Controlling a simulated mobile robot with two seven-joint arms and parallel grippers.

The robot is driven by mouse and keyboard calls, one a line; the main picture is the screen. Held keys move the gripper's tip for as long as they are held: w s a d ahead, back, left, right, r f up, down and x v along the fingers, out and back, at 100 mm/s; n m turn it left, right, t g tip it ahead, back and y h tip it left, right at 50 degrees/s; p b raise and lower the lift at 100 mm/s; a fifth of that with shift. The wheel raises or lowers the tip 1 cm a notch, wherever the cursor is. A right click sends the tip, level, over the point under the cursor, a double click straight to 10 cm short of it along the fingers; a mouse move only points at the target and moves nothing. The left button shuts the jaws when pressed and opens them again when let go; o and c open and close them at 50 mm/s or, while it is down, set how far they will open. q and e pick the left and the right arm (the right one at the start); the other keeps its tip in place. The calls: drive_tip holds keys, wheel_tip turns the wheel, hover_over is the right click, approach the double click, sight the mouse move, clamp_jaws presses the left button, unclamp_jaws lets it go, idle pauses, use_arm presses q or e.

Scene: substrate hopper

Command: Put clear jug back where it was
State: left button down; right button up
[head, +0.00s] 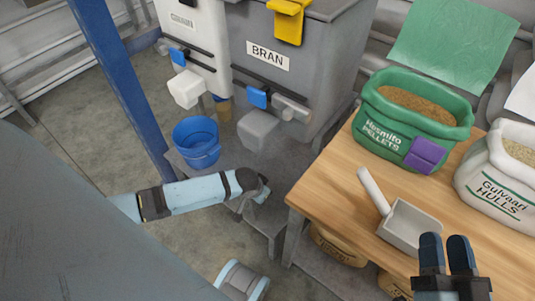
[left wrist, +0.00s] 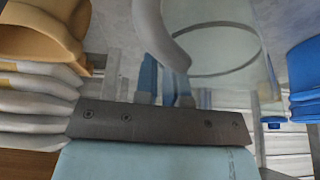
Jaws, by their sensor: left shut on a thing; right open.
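The clear jug (left wrist: 225,85) fills the upper right of the left wrist view. It is see-through, with a dark ring and a pale curved handle (left wrist: 163,35). My left gripper (left wrist: 165,88) is shut on the jug; the exact contact is hard to make out through the clear wall. In the head view my left gripper (head: 262,189) is low, over the grey step beside the wooden table, and I cannot make out the jug there. My right gripper (head: 446,247) is open and empty, over the table's front right part.
A blue bucket (head: 197,143) stands on the low grey step left of my left gripper. The BRAN hopper (head: 300,40) is behind. The wooden table (head: 335,200) holds a scoop (head: 410,225), a green pellet sack (head: 400,128) and a white hulls sack (head: 490,192). Sacks lie beneath it.

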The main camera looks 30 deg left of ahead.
use_arm(q)
drive_tip(key=w+b, duration=0.2)
drive_tip(key=w, duration=0.2)
drive_tip(key=shift+w+d, duration=0.1)
drive_tip(key=shift+d, duration=0.05)
use_arm(e)
wheel_tip(320, 180, down, 4)
drive_tip(key=shift+w+a+r+g, duration=0.15)
drive_tip(key=shift+g, duration=0.55)
use_arm(q)
drive_tip(key=c, duration=1.7)
unclamp_jaws()
drive_tip(key=shift+f, duration=0.2)
drive_tip(key=o, duration=0.5)
use_arm(e)
drive_tip(key=shift+r, duration=0.1)
use_arm(q)
drive_tip(key=shift+r, duration=0.1)
drive_tip(key=p+v, duration=0.3)
drive_tip(key=v, duration=0.4)
drive_tip(key=shift+r, duration=0.25)
use_arm(e)
drive_tip(key=shift+t, duration=0.9)
drive_tip(key=r, duration=0.4)
drive_tip(key=shift+d+r, duration=0.2)
drive_tip(key=shift+d, duration=0.1)
